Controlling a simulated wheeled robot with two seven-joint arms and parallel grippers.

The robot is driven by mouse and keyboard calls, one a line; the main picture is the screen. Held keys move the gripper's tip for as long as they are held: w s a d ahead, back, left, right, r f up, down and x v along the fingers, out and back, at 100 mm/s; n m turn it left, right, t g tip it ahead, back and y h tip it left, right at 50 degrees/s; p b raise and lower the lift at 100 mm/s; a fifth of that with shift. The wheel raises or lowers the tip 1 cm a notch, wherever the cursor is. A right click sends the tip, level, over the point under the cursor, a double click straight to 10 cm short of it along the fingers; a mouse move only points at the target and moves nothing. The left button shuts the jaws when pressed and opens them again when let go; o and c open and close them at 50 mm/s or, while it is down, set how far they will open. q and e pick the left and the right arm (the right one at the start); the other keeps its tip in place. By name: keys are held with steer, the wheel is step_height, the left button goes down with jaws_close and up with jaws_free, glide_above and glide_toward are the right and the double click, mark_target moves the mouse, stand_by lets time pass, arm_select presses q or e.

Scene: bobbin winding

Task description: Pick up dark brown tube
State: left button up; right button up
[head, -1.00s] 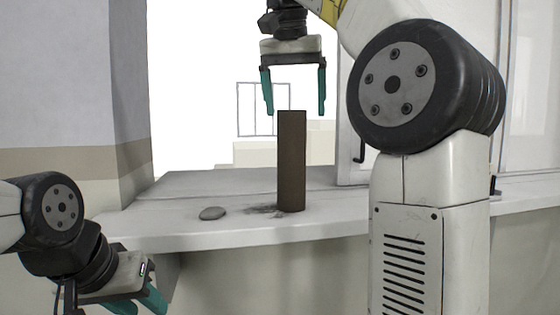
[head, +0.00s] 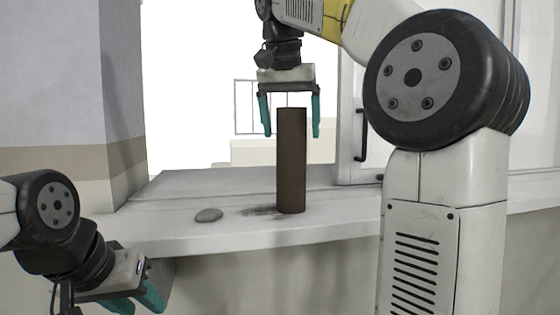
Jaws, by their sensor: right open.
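The dark brown tube (head: 291,165) stands upright on the pale ledge (head: 350,215) in the middle of the head view. My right gripper (head: 291,132) points down at the tube's top, its two green fingers open, one on either side of the tube in the picture. The tube covers no part of the fingers that I can make out, and I cannot tell whether they touch it. My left gripper (head: 136,300) is low at the left, below the ledge's front edge, with its green fingers apart and nothing seen between them. Its tips are near the bottom of the picture.
A small grey flat stone (head: 208,215) lies on the ledge left of the tube, with a dark smudge between them. A wall pillar (head: 125,110) stands at the left. A door or window frame with a dark handle (head: 362,135) is behind at the right.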

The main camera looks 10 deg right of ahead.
steer(key=shift+w+d+f, duration=0.15)
steer(key=shift+w+f, duration=0.05)
steer(key=shift+f, duration=0.5)
jaws_close()
steer(key=shift+r, duration=0.15)
